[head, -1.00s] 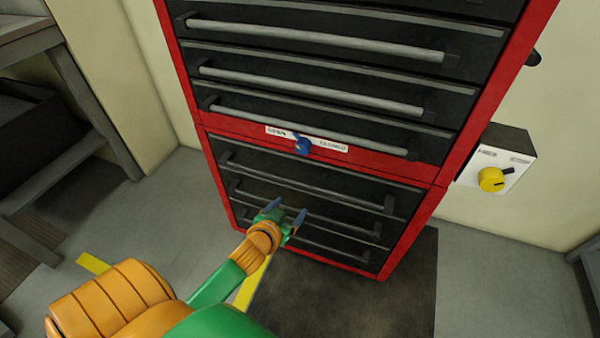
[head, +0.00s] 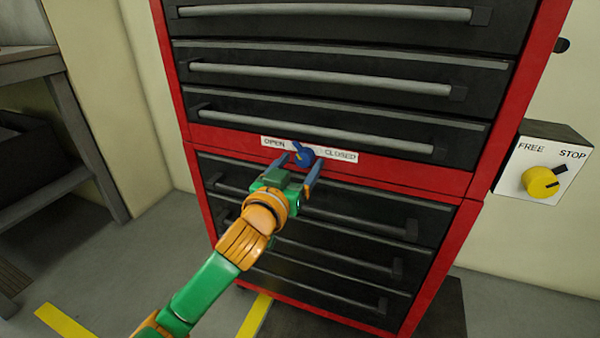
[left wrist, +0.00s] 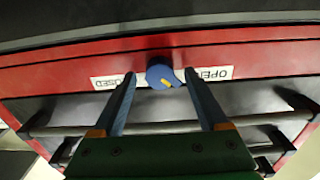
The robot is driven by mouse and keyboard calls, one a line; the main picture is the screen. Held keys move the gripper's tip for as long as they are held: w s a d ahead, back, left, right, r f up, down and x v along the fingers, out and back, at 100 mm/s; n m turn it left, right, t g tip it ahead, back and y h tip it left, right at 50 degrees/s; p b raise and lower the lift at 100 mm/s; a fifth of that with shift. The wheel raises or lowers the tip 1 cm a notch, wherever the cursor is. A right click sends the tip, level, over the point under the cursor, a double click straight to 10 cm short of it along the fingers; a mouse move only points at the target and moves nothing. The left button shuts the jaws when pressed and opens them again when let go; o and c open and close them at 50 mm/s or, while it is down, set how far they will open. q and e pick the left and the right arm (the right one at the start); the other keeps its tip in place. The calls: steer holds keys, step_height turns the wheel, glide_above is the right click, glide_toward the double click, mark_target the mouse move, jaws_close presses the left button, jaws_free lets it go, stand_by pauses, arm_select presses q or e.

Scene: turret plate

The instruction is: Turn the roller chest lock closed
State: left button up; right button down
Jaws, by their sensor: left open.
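The roller chest (head: 470,183) is red with black drawers. Its lock is a blue knob (head: 303,155) on the red band between the upper and lower drawers, with a label strip (head: 341,155) reading OPEN on the left and CLOSED on the right. The knob's pointer leans up and left, toward OPEN. My left gripper (head: 300,172) is open, its two blue fingers pointing at the knob from just below and in front. In the left wrist view the knob (left wrist: 160,74) shows between and beyond the fingertips, with a yellow mark on it. Contact cannot be made out. My right gripper is not in view.
A white box with a yellow knob (head: 539,182), labelled FREE and STOP, is on the wall at right. Drawer handles (head: 318,77) stick out above and below the lock. A grey bench (head: 75,130) stands at left. Open floor lies between.

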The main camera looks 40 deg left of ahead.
arm_select(q)
steer(key=shift+w+r, duration=0.15)
steer(key=shift+w, duration=0.05)
jaws_close()
